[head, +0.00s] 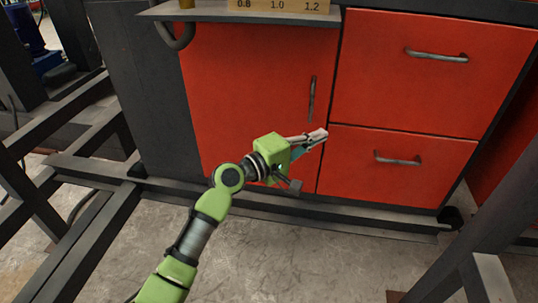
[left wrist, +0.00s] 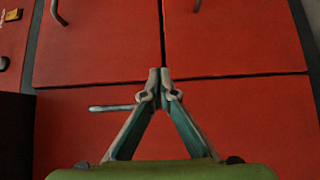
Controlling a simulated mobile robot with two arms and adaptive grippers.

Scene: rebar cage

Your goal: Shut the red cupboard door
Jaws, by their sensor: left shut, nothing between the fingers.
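The red cupboard door (head: 250,85) fills the left part of the cabinet front, with a dark upright handle (head: 312,98) near its right edge. It looks flush or nearly flush with the cabinet; a thin dark gap runs along its right edge. In the left wrist view the door (left wrist: 80,140) is the lower panel, its handle (left wrist: 112,108) left of the fingers. My left gripper (head: 322,135) is shut and empty, in front of the door's right edge, below the handle. Its fingertips (left wrist: 160,75) meet over the gap. Whether they touch is unclear. My right gripper is not in view.
Two red drawers, upper (head: 430,75) and lower (head: 400,165), sit right of the door, both looking shut. A grey shelf (head: 240,12) juts out above the door. Dark metal frame bars (head: 90,245) stand at left and lower right. Concrete floor lies in front.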

